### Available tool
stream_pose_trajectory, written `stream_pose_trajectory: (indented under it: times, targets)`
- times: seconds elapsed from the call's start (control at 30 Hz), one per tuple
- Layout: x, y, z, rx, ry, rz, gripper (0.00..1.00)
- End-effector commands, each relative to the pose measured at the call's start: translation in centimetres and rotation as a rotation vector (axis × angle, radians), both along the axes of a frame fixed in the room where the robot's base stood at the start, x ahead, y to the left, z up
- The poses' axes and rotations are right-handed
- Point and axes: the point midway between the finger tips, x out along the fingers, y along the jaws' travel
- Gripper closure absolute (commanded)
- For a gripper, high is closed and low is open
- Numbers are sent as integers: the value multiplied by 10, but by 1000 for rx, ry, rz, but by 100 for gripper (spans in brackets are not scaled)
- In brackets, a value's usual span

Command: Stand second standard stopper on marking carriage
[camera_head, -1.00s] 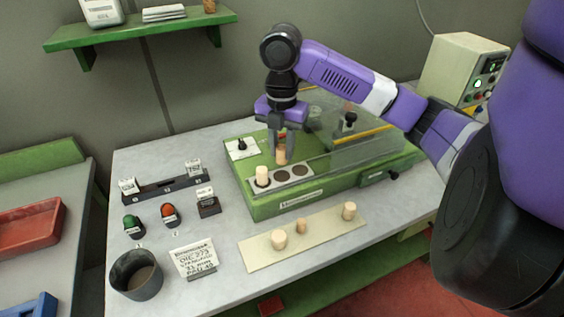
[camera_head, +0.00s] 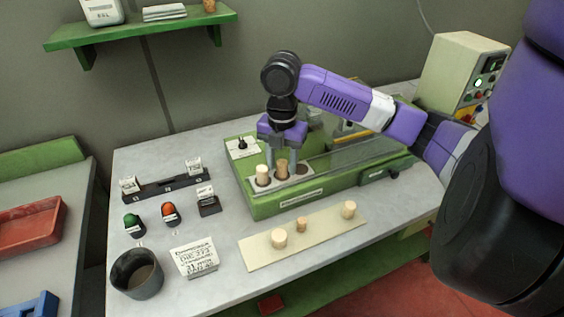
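The marking carriage (camera_head: 306,179) is a grey strip with round seats on the front of the green machine (camera_head: 262,206). One pale stopper (camera_head: 262,175) stands upright in its left seat. A second, browner stopper (camera_head: 282,169) is upright at the middle seat, between the fingers of my gripper (camera_head: 282,164). Whether its base rests in the seat is hard to tell. The fingers point down on either side of it, but I cannot tell whether they touch it. The right seat looks empty, partly behind a finger. Several stoppers, including a pale one (camera_head: 279,238), stand on the cream strip (camera_head: 258,252).
A clear guard (camera_head: 345,155) lies close to the right of my gripper. A dark cup (camera_head: 136,274), a printed card (camera_head: 195,258), green (camera_head: 132,221) and orange (camera_head: 169,210) buttons and a black rack (camera_head: 164,184) occupy the table's left side.

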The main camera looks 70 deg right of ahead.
Motion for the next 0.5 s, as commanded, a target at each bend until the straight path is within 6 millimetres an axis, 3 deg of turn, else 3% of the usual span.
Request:
stream_pose_trajectory:
  times: [0.33,0.5]
  targets:
    - [0,0,2,0,0,0,52]
    - [1,-1,16,-2,-1,1,52]
